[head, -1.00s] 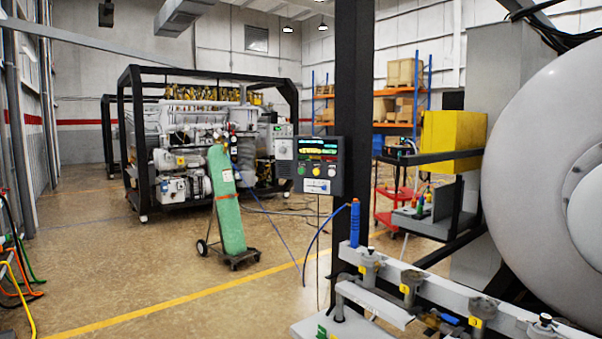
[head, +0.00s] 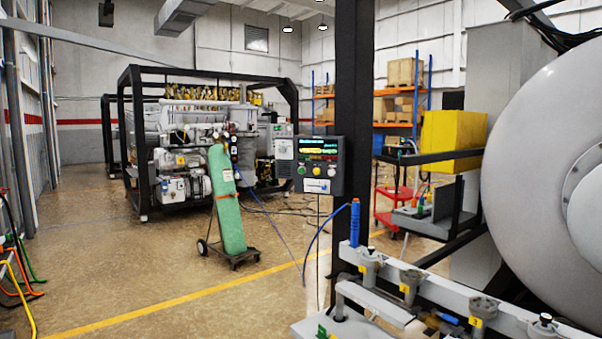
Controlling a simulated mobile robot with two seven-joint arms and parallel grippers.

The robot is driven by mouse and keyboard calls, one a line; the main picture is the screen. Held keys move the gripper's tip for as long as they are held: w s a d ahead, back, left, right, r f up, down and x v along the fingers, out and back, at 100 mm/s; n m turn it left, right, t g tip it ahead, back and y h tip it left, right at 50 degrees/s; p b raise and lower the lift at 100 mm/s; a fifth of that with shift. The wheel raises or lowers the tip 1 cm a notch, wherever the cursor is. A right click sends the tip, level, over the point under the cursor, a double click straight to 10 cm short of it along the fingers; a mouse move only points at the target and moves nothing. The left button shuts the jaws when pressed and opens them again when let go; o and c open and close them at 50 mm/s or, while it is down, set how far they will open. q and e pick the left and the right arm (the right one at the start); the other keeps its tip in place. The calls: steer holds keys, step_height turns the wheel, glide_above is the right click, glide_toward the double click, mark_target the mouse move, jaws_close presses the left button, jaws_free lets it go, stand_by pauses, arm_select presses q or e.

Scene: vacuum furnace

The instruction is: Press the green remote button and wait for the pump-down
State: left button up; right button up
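A dark control box (head: 320,166) is mounted on the black post near the middle of the head view. Its screen (head: 319,147) shows small cyan and yellow-green lines of text, too small to read. Below the screen are a yellow round button (head: 317,170) and other small round controls. Neither of my grippers can be made out in the head view.
A large grey round furnace door or vessel (head: 535,150) fills the right side. A pale rail with valves (head: 420,285) crosses the lower right. A green gas cylinder (head: 227,205) stands on a cart at centre left. Open floor (head: 120,270) lies at lower left.

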arm_select(q)
jaws_close()
stand_by(1.4)
